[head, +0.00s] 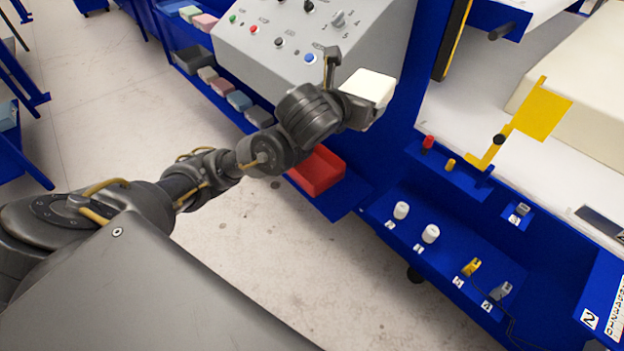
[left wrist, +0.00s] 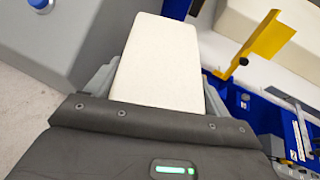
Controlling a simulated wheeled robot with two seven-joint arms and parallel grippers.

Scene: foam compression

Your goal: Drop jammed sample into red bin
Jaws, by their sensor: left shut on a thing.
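The jammed sample is a cream foam block (head: 369,87), held at the end of my left arm in the head view. My left gripper (head: 360,104) is shut on it. In the left wrist view the foam block (left wrist: 160,62) lies between the two grey fingers of my left gripper (left wrist: 158,80). The red bin (head: 318,171) sits on a blue shelf below my left wrist, partly hidden by the arm. The foam block is up and to the right of the bin in the head view. My right gripper is not in view.
A grey control panel (head: 270,45) with knobs and a blue button stands behind the arm. Small coloured blocks (head: 238,101) lie in a blue tray left of the bin. A yellow flag-shaped part (head: 541,108) and blue machine frame with knobs stand at right.

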